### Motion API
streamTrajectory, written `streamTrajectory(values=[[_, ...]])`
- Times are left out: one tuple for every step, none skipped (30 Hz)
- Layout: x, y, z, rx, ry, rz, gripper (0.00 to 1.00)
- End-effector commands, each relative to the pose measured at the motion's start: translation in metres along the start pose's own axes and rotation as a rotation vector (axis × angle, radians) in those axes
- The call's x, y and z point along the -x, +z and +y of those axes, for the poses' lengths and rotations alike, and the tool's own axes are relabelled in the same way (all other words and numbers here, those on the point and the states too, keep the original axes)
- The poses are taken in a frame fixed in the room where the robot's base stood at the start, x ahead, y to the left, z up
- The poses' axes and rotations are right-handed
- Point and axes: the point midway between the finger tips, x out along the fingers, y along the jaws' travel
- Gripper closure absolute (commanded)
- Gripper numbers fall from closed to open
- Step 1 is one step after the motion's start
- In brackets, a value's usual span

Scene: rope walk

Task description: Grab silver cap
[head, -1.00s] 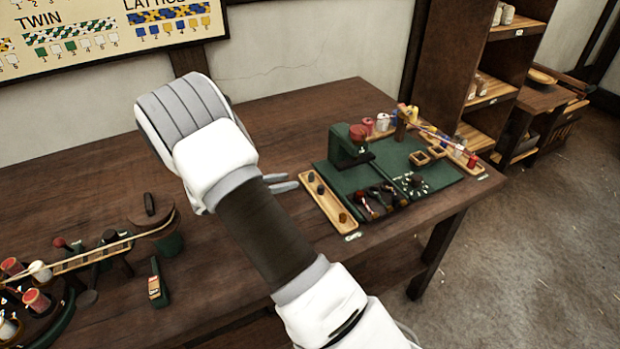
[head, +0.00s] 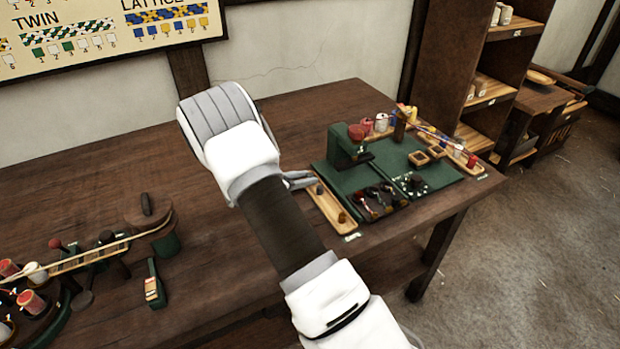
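My gripper (head: 304,180) shows only as grey fingertips past the right side of my white wrist. Two fingers show with a small gap, and I see nothing between them. The fingertips are by the left edge of a long wooden tray (head: 327,212), seemingly above the table; contact cannot be told. Small pale or silvery pieces (head: 413,184) lie round a dark spot on the green mat (head: 449,180), right of the gripper. I cannot tell which piece, if any, is the silver cap. My wrist and forearm hide part of the table.
A green press with a red knob (head: 356,132) stands on the mat. A dark tray of small parts (head: 379,200) lies in front of it. Spools (head: 381,122) line the back. A rope device (head: 88,258) and a green tool (head: 154,285) are at left. The table's back middle is clear.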

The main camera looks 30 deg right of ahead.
Motion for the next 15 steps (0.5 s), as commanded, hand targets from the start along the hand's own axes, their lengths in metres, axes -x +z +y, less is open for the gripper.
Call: streamTrajectory(values=[[0.0002,0.0,-0.0001,0.0,0.0,0.0,0.75],[0.0002,0.0,-0.0001,0.0,0.0,0.0,0.81],[0.0003,0.0,-0.0001,0.0,0.0,0.0,0.88],[0.0003,0.0,-0.0001,0.0,0.0,0.0,0.93],[0.0003,0.0,-0.0001,0.0,0.0,0.0,0.99],[0.0003,0.0,-0.0001,0.0,0.0,0.0,1.0],[0.0004,0.0,-0.0001,0.0,0.0,0.0,1.0],[0.0004,0.0,-0.0001,0.0,0.0,0.0,1.0],[0.0004,0.0,-0.0001,0.0,0.0,0.0,1.0],[0.0004,0.0,-0.0002,0.0,0.0,0.0,1.0],[0.0004,0.0,-0.0001,0.0,0.0,0.0,1.0],[0.0004,0.0001,-0.0001,0.0,0.0,0.0,1.0],[0.0004,0.0001,-0.0001,0.0,0.0,0.0,1.0],[0.0004,0.0001,-0.0001,0.0,0.0,0.0,1.0],[0.0004,0.0001,-0.0002,0.0,0.0,0.0,1.0]])
